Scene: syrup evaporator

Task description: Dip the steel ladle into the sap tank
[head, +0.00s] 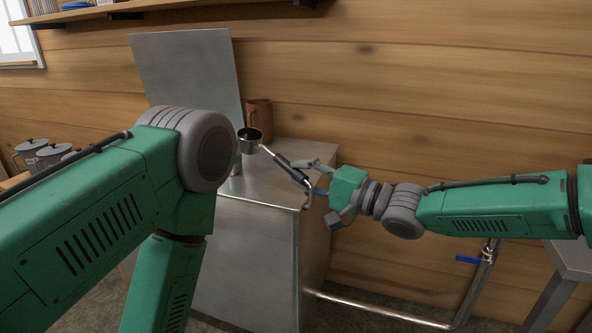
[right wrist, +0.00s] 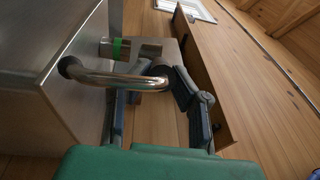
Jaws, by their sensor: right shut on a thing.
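The steel ladle (head: 250,138) has its cup upright above the steel tank (head: 245,262), and its handle slants down right to my right gripper (head: 318,178). The right gripper is shut on the handle near its hooked end, off the tank's right edge. In the right wrist view, the curved steel hook (right wrist: 112,80) crosses in front of the fingers (right wrist: 155,105). The cup is dark inside; I cannot tell whether it holds liquid. My left arm hides the tank's left part, and its gripper is out of view.
A brown jug (head: 259,114) stands on the back of the steel top. A flat metal panel (head: 190,75) leans upright behind. Grey lidded pots (head: 40,152) stand at the left. A pipe with a blue valve handle (head: 469,259) runs low right.

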